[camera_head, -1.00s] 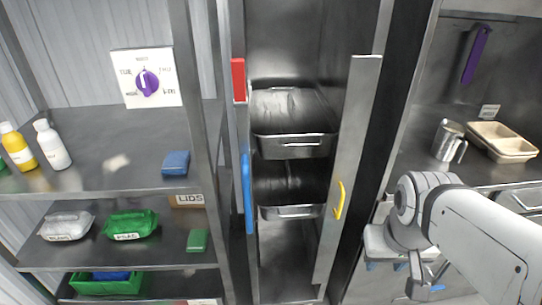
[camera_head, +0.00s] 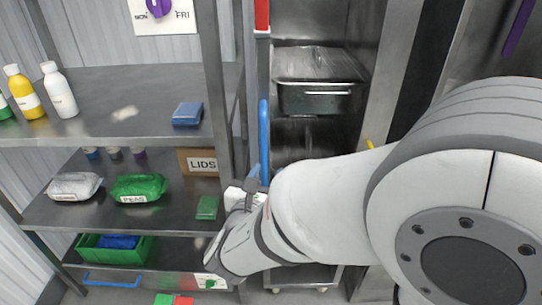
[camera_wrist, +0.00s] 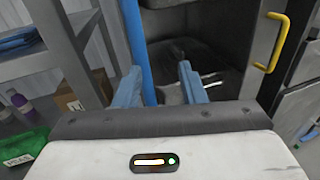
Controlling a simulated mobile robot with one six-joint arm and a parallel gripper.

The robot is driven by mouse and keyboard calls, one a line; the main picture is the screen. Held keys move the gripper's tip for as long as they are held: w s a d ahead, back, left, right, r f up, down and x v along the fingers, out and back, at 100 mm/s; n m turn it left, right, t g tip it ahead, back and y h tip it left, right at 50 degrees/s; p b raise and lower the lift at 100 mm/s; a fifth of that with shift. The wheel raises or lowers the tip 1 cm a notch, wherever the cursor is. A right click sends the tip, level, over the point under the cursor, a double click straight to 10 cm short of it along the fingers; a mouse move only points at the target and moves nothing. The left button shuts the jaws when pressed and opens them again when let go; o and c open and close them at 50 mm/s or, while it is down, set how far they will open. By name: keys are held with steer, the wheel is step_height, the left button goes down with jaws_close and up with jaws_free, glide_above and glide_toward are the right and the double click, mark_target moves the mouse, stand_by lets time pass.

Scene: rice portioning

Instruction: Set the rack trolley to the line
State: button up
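The rack trolley (camera_head: 268,55) is a tall steel frame with a vertical blue handle bar (camera_head: 264,125) and a red piece at its top left. A steel pan (camera_head: 315,100) sits in it. My gripper (camera_head: 250,180) is in front of the trolley's left side, close to the lower part of the blue bar. In the wrist view the blue fingers (camera_wrist: 160,84) are apart, and the blue bar (camera_wrist: 137,40) shows right beside the left finger, without clear sign of a grip. I cannot make out a line.
Shelving (camera_head: 90,208) stands close on the left, with a LIDS box (camera_head: 200,162), a green PEAS bag (camera_head: 138,187) and a green crate (camera_head: 108,257). A yellow handle (camera_wrist: 277,42) is on the right. Green and red patches (camera_head: 172,299) lie low at the bottom edge.

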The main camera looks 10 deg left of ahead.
mark_target(263, 158)
steer(key=shift+n+y, duration=0.7)
steer(key=shift+y, duration=0.1)
steer(key=w, duration=0.2)
steer(key=w+a, duration=0.1)
steer(key=w, duration=0.1)
steer(key=w+a, duration=0.1)
steer(key=w, duration=0.2)
steer(key=shift+w+a+f, duration=0.1)
steer(key=shift+a, duration=0.15)
jaws_close()
